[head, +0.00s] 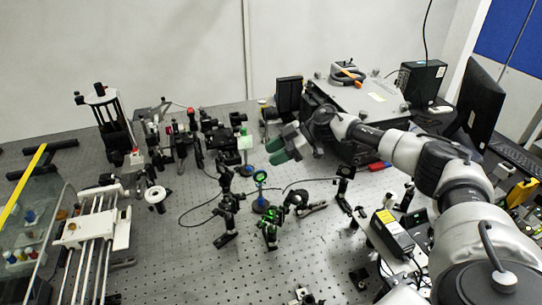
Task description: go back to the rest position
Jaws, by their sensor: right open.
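My right gripper (286,150) shows near the middle of the head view, at the end of my right arm, which comes in from the right. Its green-padded fingers point left and stand apart with nothing visible between them. It is over the back middle of the perforated optical bench (160,262), just right of a cluster of optics; its exact height above the bench is hard to tell. My left gripper is not in view.
Several optic mounts (268,232) stand below the gripper, one lit green. A large grey instrument box (350,95) is behind the arm, with a monitor (481,105) at right. A rail stage (92,230) stands at left. The front-left bench is mostly clear.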

